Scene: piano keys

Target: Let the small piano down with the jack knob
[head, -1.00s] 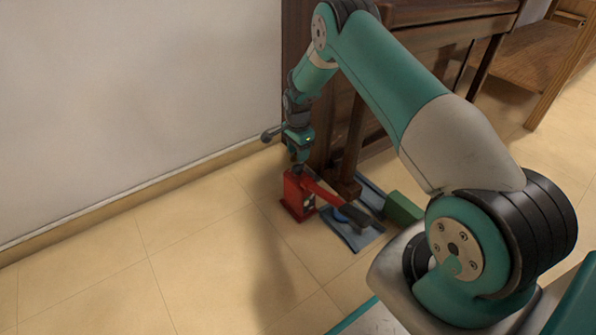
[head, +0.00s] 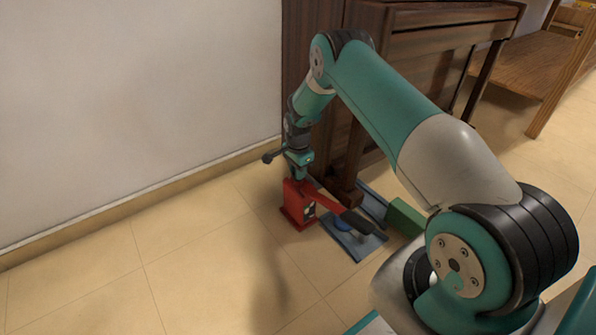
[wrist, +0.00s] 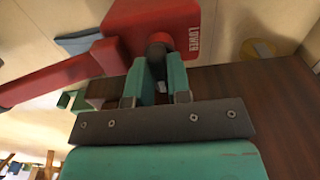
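The red jack (head: 297,205) stands on the tiled floor beside the piano, with a long red lever ending in a dark grip (head: 362,222). In the wrist view its red body (wrist: 165,18) carries the word LOWER. Beside that word is a round red and dark knob (wrist: 159,44). My gripper (wrist: 158,62) is open, with one teal fingertip on each side of the knob; I cannot tell whether they touch it. In the head view my gripper (head: 300,172) is just above the jack. The brown wooden piano (head: 420,50) stands behind, its leg (head: 347,190) near the jack.
A blue-grey plate (head: 355,243) lies under the lever. A green block (head: 405,217) is right of it. The wall (head: 140,90) runs close along the left. A wooden bench (head: 530,70) stands at the back right. The floor (head: 150,250) in front is clear.

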